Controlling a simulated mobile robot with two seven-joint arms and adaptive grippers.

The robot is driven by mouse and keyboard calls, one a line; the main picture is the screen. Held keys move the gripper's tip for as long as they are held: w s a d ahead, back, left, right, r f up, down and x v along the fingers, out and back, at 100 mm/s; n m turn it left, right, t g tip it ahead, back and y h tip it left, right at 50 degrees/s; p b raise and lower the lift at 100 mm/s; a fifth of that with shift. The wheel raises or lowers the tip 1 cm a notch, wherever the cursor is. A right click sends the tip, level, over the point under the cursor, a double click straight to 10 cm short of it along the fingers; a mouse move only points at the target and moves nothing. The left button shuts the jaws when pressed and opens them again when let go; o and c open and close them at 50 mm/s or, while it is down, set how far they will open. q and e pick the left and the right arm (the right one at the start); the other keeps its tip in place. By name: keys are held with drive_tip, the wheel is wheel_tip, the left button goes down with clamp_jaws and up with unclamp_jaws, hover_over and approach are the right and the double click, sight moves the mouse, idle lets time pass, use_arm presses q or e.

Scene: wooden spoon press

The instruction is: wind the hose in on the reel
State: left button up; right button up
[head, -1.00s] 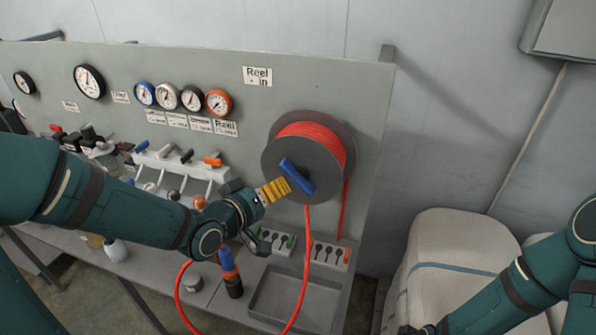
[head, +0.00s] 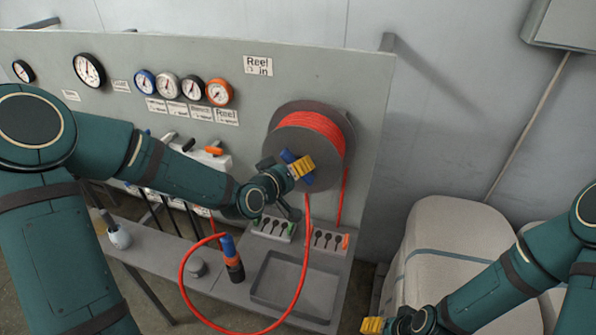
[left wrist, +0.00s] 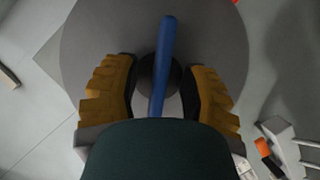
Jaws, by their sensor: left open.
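The grey reel (head: 341,160) is mounted on the panel with red hose (head: 318,126) wound on it. The blue crank handle (head: 289,156) on the reel's front is partly hidden by my left gripper (head: 303,167). In the left wrist view the handle (left wrist: 163,60) runs between the open yellow fingers (left wrist: 160,95), with gaps either side. My right gripper (head: 372,325) is at the bottom edge, its jaw opening unclear.
A "Reel in" label (head: 258,66) and several gauges (head: 219,92) are on the panel. A shallow grey tray (head: 262,294) lies on the bench below the reel. A large pale wrapped bale (head: 450,245) stands to the right.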

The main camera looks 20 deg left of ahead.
use_arm(q)
drive_tip(key=shift+w+d+f, duration=0.1)
drive_tip(key=shift+w, duration=0.15)
clamp_jaws()
